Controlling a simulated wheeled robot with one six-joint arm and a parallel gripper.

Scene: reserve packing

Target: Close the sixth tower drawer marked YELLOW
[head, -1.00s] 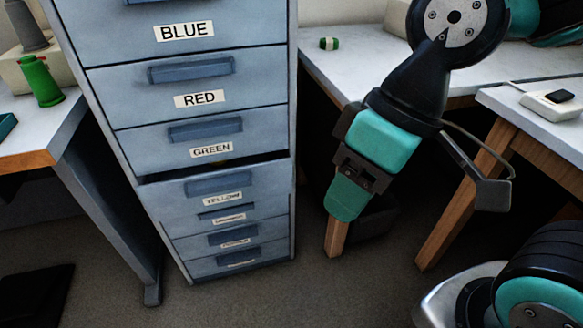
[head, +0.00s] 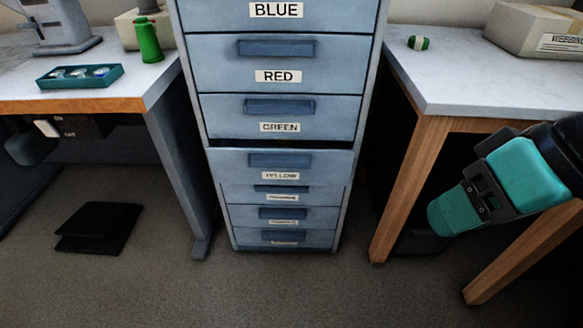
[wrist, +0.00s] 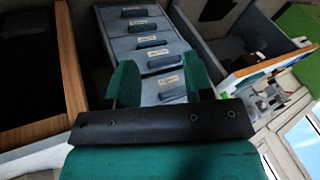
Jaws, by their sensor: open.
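The YELLOW drawer (head: 316,162) is in the lower half of the blue-grey drawer tower (head: 206,130) in the head view. It stands out from the tower, with a dark gap between its top edge and the GREEN drawer (head: 345,118). Its handle is on the front, above the label. My gripper (head: 446,214) is at the right, apart from the tower, beside the right table's leg. In the wrist view my gripper (wrist: 158,64) has two green fingers spread apart with nothing between them. The tower's drawer fronts show beyond them, with labels too blurred to read.
The right table (head: 470,85) has a wooden leg (head: 410,190) between my gripper and the tower. A left workbench (head: 90,105) flanks the tower. A black pedal-like object (head: 98,228) lies on the floor at left. The floor before the tower is clear.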

